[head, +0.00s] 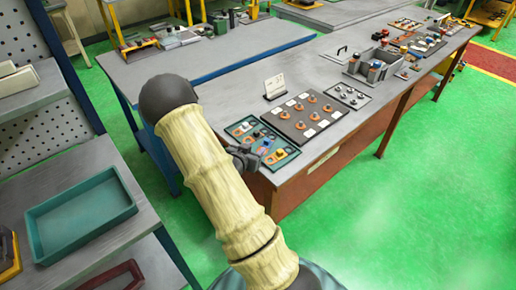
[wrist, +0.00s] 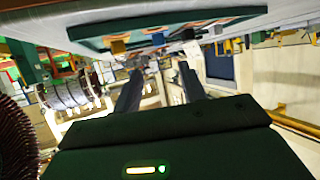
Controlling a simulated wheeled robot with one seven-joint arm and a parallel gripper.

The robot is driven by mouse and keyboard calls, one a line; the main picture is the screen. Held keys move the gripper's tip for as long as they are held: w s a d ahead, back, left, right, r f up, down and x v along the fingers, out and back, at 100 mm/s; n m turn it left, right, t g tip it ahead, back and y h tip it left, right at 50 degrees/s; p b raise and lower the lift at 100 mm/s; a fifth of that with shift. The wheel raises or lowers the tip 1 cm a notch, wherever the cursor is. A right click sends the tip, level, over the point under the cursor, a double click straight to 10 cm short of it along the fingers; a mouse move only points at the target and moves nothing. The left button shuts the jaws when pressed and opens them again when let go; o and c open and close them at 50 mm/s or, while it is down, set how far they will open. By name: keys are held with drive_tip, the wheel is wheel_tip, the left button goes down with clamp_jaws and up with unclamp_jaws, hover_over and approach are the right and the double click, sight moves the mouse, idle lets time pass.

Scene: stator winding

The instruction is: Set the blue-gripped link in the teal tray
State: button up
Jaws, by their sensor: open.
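The teal tray (head: 82,222) is empty and lies on a grey shelf at the left of the head view. A small link with a blue part (head: 266,143) lies on a teal board (head: 245,127) at the near end of the long table. In the wrist view the blue part (wrist: 158,39) shows beyond and above the gap between my fingers. My gripper (wrist: 160,70) is open, with nothing seen between its fingers. In the head view my gripper (head: 243,157) is beside the board's near-left edge, partly hidden by my arm.
Other small parts, one yellow (wrist: 118,47), lie near the blue one. A dark board (head: 302,117) with orange pieces and a white card (head: 274,86) stand close behind. A grey-topped table (head: 205,62) lies behind my arm. Green floor is free between shelf and tables.

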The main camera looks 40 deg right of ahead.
drive_tip(key=shift+a, duration=0.1)
idle(0.5)
drive_tip(key=s+a+r+n+y, duration=0.1)
drive_tip(key=a+r+n+y, duration=0.15)
drive_tip(key=a+y, duration=0.4)
drive_tip(key=s+a+r+n+y, duration=0.1)
drive_tip(key=a+r+n+y, duration=0.15)
drive_tip(key=a, duration=0.65)
drive_tip(key=s+a+r+n+g+y, duration=0.1)
drive_tip(key=s+a+r+n, duration=0.1)
drive_tip(key=s, duration=0.4)
drive_tip(key=s+a+r+n+g+y, duration=0.2)
drive_tip(key=s+a+r+n, duration=0.1)
drive_tip(key=s+a+n, duration=0.2)
drive_tip(key=shift+s+a+r+n+g, duration=0.3)
drive_tip(key=shift+s+a, duration=0.3)
drive_tip(key=shift+s, duration=0.5)
drive_tip(key=shift+p+v, duration=0.85)
drive_tip(key=shift+w, duration=0.2)
